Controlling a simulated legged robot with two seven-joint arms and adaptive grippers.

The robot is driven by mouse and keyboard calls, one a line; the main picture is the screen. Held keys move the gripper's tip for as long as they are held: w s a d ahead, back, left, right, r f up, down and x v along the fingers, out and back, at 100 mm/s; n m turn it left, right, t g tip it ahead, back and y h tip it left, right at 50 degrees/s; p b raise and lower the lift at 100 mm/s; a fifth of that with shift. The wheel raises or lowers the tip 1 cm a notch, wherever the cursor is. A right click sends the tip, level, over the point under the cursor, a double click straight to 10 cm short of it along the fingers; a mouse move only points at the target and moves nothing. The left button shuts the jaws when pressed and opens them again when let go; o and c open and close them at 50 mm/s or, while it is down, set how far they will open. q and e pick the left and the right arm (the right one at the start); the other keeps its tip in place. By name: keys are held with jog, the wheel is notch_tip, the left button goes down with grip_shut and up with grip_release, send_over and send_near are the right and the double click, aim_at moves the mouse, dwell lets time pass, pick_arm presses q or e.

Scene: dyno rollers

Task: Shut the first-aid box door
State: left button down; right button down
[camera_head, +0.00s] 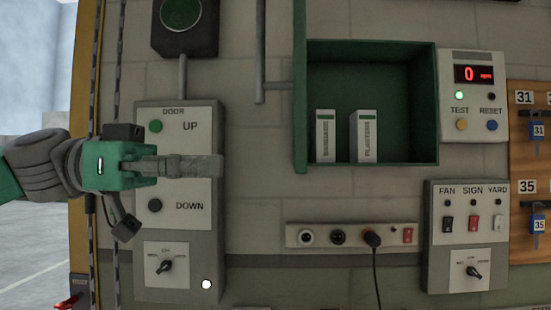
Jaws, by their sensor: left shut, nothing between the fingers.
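The green first-aid box (425,100) is on the wall right of centre. Its front is open, and two white cartons marked BANDAGE (325,138) and PLASTERS (367,138) stand inside. The box door (300,90) stands open at the box's left edge, seen nearly edge-on as a narrow green strip. My left gripper (215,166) comes in from the left, its fingers shut and empty, pointing right. It is in front of the door control panel, left of the box door and apart from it in the picture. My right gripper is not in view.
The door control panel (185,230) with UP and DOWN buttons is behind my left gripper. A socket strip (350,236) with a plugged-in black cable is below the box. A display panel (475,100) and a switch panel (468,238) are at right. Bare wall separates gripper and door.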

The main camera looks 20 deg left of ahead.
pick_arm(q)
jog(key=p+x, duration=0.1)
jog(key=x, duration=0.6)
jog(key=shift+p, duration=0.3)
